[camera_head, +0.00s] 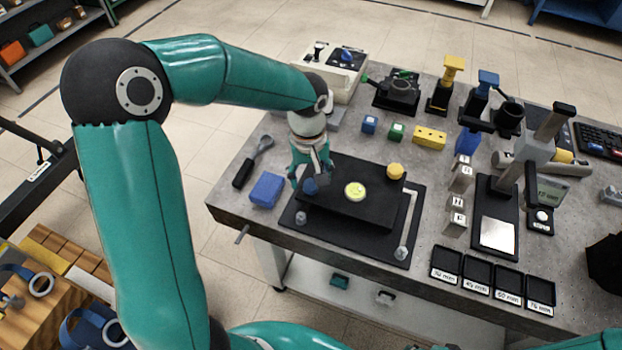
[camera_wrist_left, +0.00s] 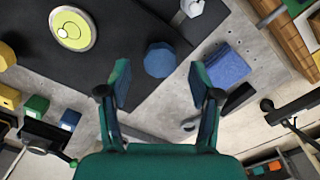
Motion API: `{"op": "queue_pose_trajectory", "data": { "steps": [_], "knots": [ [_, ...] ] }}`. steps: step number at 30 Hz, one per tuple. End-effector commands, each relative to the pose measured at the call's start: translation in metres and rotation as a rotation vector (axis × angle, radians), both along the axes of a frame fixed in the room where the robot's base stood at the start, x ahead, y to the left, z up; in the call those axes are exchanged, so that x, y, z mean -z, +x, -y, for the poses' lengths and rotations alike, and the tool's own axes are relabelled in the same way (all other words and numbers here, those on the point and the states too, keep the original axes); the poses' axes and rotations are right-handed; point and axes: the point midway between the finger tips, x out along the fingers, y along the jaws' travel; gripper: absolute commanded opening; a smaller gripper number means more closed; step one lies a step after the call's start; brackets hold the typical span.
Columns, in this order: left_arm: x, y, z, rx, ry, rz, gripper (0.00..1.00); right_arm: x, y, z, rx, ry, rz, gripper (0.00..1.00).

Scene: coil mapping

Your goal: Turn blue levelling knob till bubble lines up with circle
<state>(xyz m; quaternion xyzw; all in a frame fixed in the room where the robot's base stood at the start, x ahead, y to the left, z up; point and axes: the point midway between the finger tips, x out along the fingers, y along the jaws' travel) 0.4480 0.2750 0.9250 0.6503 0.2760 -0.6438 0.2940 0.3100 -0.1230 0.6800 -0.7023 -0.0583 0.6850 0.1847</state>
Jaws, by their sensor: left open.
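The blue levelling knob (camera_head: 310,186) is at the left corner of a black plate (camera_head: 340,210). In the left wrist view the faceted blue knob (camera_wrist_left: 159,60) lies just ahead of and between my fingertips. My left gripper (camera_head: 309,177) points down at it with its fingers open; the open fingers also show in the left wrist view (camera_wrist_left: 159,84). The round yellow-green bubble level (camera_head: 355,191) is on the plate, right of the knob. In the left wrist view the level (camera_wrist_left: 73,28) shows a ring and a pale spot left of its middle. My right gripper is out of view.
A yellow knob (camera_head: 395,171) is at the plate's far right corner. A blue block (camera_head: 267,190) and a dark-handled tool (camera_head: 252,162) lie left of the plate. Small blocks (camera_head: 396,131) are behind it. Black trays (camera_head: 479,273) line the front right edge.

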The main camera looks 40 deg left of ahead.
Motion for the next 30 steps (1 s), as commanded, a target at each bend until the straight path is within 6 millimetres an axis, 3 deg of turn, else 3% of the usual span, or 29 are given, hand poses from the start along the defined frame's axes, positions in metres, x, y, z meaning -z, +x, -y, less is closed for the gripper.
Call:
{"op": "queue_pose_trajectory", "data": {
  "steps": [6,15,26,30],
  "knots": [
    [0.018,0.0,0.001,0.001,-0.001,-0.001,0.64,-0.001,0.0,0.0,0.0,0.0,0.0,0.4],
    [0.019,0.001,0.001,0.001,-0.001,0.001,0.64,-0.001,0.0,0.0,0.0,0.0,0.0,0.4],
    [0.019,0.001,0.001,0.002,-0.001,0.001,0.04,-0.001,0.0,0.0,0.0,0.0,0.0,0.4],
    [0.019,0.001,0.001,0.006,0.0,0.002,0.04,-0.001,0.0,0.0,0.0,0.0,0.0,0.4]
  ]
}}
